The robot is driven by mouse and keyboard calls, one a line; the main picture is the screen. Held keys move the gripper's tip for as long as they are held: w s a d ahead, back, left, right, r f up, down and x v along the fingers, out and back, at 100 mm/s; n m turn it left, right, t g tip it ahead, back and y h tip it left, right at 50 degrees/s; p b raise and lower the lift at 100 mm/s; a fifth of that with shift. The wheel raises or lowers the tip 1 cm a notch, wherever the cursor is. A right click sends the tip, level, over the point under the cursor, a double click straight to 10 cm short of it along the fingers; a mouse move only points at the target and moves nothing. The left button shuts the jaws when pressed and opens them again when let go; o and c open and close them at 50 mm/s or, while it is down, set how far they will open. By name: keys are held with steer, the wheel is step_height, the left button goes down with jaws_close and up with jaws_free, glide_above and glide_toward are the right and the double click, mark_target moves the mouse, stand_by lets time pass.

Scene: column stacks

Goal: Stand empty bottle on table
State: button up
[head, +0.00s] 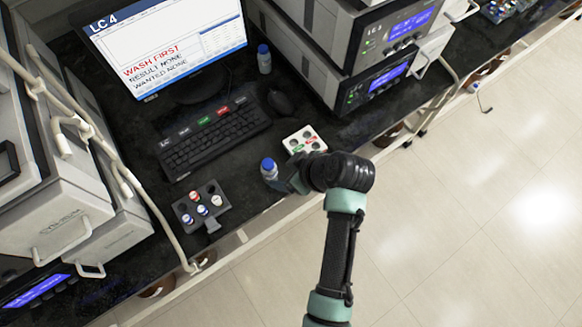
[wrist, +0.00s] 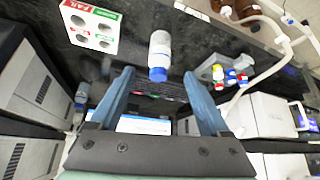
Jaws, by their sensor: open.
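A small clear bottle with a blue cap (head: 269,170) appears to stand upright on the black table (head: 240,205), near its front edge. It also shows in the wrist view (wrist: 159,52), centred just beyond my fingertips. My gripper (head: 287,183) is just right of this bottle in the head view. In the wrist view my gripper (wrist: 159,73) has its two blue fingers spread apart with nothing clamped between them. A second blue-capped bottle (head: 264,60) stands at the back, right of the monitor. I cannot tell whether either bottle is empty.
A white holder (head: 303,141) with round holes and red and green labels is behind my gripper. A dark rack (head: 203,207) with several capped vials is to the left. The keyboard (head: 215,137) and monitor (head: 165,45) are behind. Instrument stacks (head: 370,45) flank the table.

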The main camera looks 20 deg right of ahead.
steer(key=w+r+m+t+h, duration=0.1)
steer(key=w+r+t, duration=0.3)
steer(key=r, duration=0.8)
steer(key=w+r+m+t+h, duration=0.1)
steer(key=w+r+t+h, duration=0.3)
steer(key=r, duration=0.8)
steer(key=w+r+m+t+y, duration=0.15)
steer(key=w+r, duration=0.45)
steer(key=r, duration=0.6)
steer(key=s+a+r+m+t, duration=0.1)
steer(key=s+r+t, duration=0.3)
steer(key=r, duration=0.6)
steer(key=s+a+r+m+t, duration=0.1)
steer(key=s+a+r+t, duration=0.3)
steer(key=r, duration=0.7)
steer(key=s+a+r+m+t, duration=0.1)
steer(key=s+a+r+t, duration=0.1)
steer(key=s+r+t, duration=0.2)
steer(key=s+r, duration=0.3)
steer(key=r, duration=0.3)
steer(key=shift+a+r, duration=0.35)
steer(key=shift+s+f, duration=0.1)
